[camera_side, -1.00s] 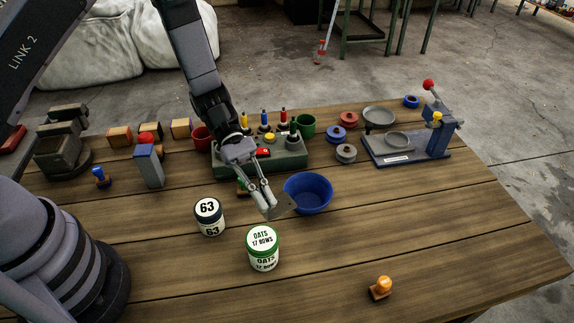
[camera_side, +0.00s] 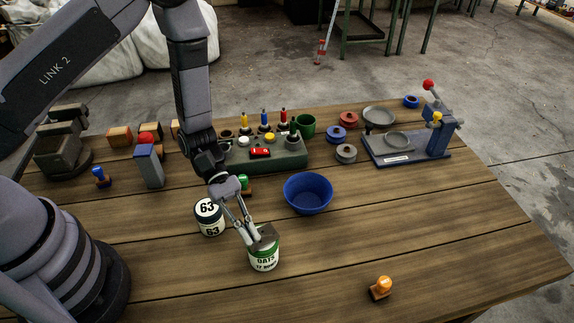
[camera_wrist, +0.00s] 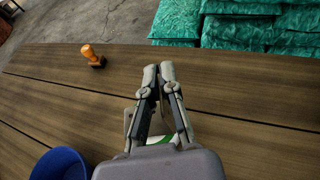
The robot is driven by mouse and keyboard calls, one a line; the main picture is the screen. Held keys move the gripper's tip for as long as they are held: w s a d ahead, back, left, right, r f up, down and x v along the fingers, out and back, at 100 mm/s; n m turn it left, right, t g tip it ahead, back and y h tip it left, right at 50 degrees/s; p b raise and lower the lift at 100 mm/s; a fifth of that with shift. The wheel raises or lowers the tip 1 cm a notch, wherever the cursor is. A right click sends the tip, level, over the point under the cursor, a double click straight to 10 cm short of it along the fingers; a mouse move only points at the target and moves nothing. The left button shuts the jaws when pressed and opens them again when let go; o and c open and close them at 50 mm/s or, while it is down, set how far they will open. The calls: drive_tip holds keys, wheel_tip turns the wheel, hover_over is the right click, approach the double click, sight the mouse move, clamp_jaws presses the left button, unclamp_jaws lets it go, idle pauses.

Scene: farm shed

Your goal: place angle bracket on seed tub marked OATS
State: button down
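The angle bracket (camera_side: 267,236) is a small dark grey plate between my gripper's fingertips, over the top of the seed tub marked OATS (camera_side: 264,262). I cannot tell whether it touches the lid. The tub is white with a green lid, and the bracket and fingers hide much of its top. My gripper (camera_side: 256,241) points down at the tub with its fingers close together on the bracket. In the wrist view the fingers (camera_wrist: 159,74) nearly meet, and a sliver of the tub (camera_wrist: 158,140) shows behind them; the bracket is hard to make out there.
A tub marked 63 (camera_side: 209,217) stands close left of the OATS tub. A blue bowl (camera_side: 308,194) stands behind right. An orange-handled stamp (camera_side: 381,288) stands at front right. A green block with buttons (camera_side: 275,155) lies behind. The table's front right is mostly clear.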

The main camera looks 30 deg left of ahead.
drive_tip(key=shift+f, duration=0.2)
drive_tip(key=c, duration=1.2)
unclamp_jaws()
drive_tip(key=shift+c, duration=0.2)
drive_tip(key=shift+r, duration=0.2)
drive_tip(key=v, duration=1.1)
drive_tip(key=s+a+r+m+t+y, duration=0.3)
drive_tip(key=s+a+r+m+y, duration=0.1)
drive_tip(key=r, duration=0.4)
drive_tip(key=s+a+r+m+t+y, duration=0.4)
drive_tip(key=a+r+m, duration=0.1)
drive_tip(key=r, duration=0.3)
drive_tip(key=s+a+r+m+t+y, duration=0.3)
drive_tip(key=s+a+r+m+y, duration=0.1)
drive_tip(key=r, duration=0.5)
drive_tip(key=shift+s+a+m+t, duration=0.3)
drive_tip(key=shift+s+a, duration=0.25)
drive_tip(key=shift+a, duration=0.6)
